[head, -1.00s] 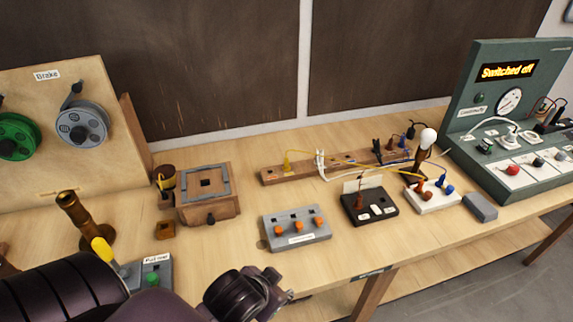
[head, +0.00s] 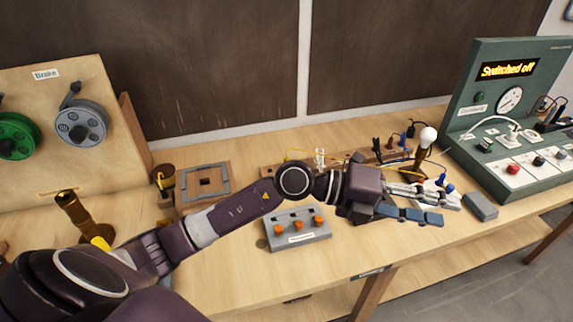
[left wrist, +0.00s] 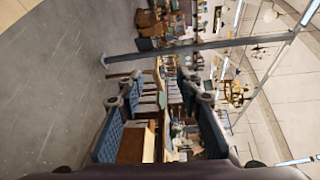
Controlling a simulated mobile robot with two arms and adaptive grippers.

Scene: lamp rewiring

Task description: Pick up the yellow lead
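The yellow lead (head: 287,156) shows in the head view at the left end of a wooden rail at the back of the bench. My left forearm and hand hide much of its run. My left gripper (head: 436,206) is stretched out to the right over the bench, in front of the white lamp board (head: 452,201), which it partly covers. Its two fingers are apart with nothing between them. The left wrist view shows the same spread blue-grey fingers (left wrist: 157,85), with the room beyond and no lead that I can make out. My right gripper is not in view.
A grey block with orange knobs (head: 298,234) sits below my left arm. A lit-looking bulb (head: 428,136) stands behind my gripper. A grey block (head: 481,206) and the green panel reading "Switched off" (head: 512,105) are to the right. The front bench strip is fairly clear.

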